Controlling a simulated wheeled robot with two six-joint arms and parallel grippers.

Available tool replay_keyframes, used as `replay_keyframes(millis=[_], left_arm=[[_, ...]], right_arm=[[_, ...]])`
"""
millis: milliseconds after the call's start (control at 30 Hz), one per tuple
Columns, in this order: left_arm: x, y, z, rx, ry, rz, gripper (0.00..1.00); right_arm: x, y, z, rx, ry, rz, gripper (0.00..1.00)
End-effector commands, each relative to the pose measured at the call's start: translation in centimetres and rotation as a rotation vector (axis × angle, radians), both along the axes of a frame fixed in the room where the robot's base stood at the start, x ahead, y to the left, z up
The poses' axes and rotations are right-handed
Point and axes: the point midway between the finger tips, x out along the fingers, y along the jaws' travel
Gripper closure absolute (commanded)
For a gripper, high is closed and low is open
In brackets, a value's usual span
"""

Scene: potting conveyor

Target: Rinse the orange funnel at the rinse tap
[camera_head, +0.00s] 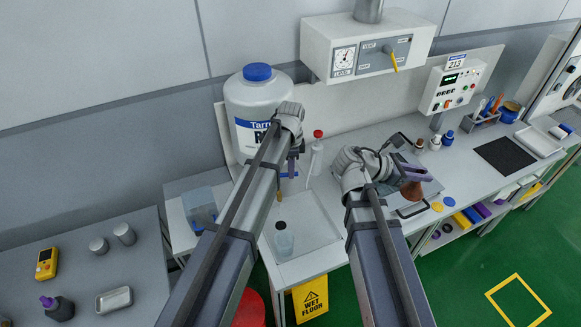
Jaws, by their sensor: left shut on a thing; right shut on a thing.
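My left gripper (293,165) is above the left end of the bench, in front of the big white jug (243,105) with a blue cap. It is shut at a small blue handle (289,175), which looks like the tap's lever; its fingers are partly hidden. A brass-coloured spout (279,196) shows just below, over the white sink (310,220). My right gripper (411,173) is shut on a brownish-orange piece (411,190), which looks like the funnel. It is over a grey tray or plate (430,188), right of the sink and apart from the spout. My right wrist hides part of this area.
A clear bluish cup (284,242) stands in the sink. A red-capped wash bottle (315,152) stands behind it. A control box (366,52) overhangs the bench. Small bottles (434,142) and a black mat (504,154) are farther right. A wet-floor sign (311,299) hangs in front.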

Motion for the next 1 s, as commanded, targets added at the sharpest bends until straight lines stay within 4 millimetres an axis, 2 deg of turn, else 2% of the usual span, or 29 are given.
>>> replay_keyframes(millis=[233,267,500,833,1000], left_arm=[[-0.01,0.01,0.0,0.001,0.0,-0.001,1.0],[0.0,0.01,0.0,0.001,0.0,-0.001,0.78],[0.0,0.0,0.0,0.0,0.0,0.0,0.51],[0.0,0.0,0.14,0.0,0.0,0.001,0.5],[0.0,-0.01,0.97,0.0,0.0,0.001,0.5]], right_arm=[[0.0,0.0,0.01,0.0,0.0,0.0,1.0],[0.0,0.0,0.01,0.0,0.0,0.0,1.0],[0.0,0.0,0.01,0.0,0.0,0.0,1.0],[0.0,0.0,0.14,0.0,0.0,0.0,1.0],[0.0,-0.01,0.98,0.0,0.0,0.0,1.0]])
